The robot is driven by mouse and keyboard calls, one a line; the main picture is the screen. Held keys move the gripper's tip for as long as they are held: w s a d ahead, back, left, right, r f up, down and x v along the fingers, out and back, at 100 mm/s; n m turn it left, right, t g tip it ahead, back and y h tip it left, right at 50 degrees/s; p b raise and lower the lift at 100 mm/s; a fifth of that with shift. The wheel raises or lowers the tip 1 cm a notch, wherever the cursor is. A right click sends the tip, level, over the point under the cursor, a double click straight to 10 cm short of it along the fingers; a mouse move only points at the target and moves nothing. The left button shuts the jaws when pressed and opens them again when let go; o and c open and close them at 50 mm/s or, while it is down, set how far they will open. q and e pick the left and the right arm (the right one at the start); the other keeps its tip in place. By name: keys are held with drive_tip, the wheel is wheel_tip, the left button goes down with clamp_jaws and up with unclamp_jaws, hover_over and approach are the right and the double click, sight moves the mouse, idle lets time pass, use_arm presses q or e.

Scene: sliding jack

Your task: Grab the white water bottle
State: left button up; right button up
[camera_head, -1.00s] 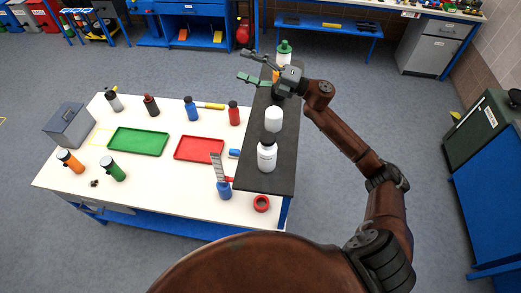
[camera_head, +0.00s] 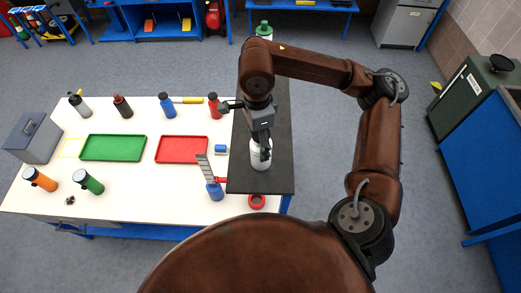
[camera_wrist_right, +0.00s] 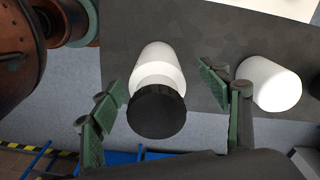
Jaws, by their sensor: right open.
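The white water bottle (camera_head: 261,161) with a black cap stands on the dark strip at the right of the table in the head view. It also shows in the right wrist view (camera_wrist_right: 157,67), cap toward the camera. My right gripper (camera_head: 247,130) is just above the bottle and partly hides it. In the wrist view the right gripper (camera_wrist_right: 160,80) is open, with one green-padded finger on each side of the bottle and visible gaps. The bottle is not gripped. My left gripper is not in view.
A second white cylinder (camera_wrist_right: 267,83) stands close by, beyond the right finger in the wrist view. A green-capped bottle (camera_head: 264,30) stands at the far end.

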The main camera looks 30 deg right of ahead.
drive_tip(key=shift+s+d+f, duration=0.1)
drive_tip(key=shift+f, duration=0.3)
drive_tip(key=f, duration=0.1)
drive_tip(key=f+p, duration=0.2)
drive_tip(key=shift+s+d+f, duration=0.15)
drive_tip(key=shift+s+d, duration=0.1)
drive_tip(key=shift+f, duration=0.5)
drive_tip(key=shift+c, duration=0.7)
drive_tip(key=c, duration=1.2)
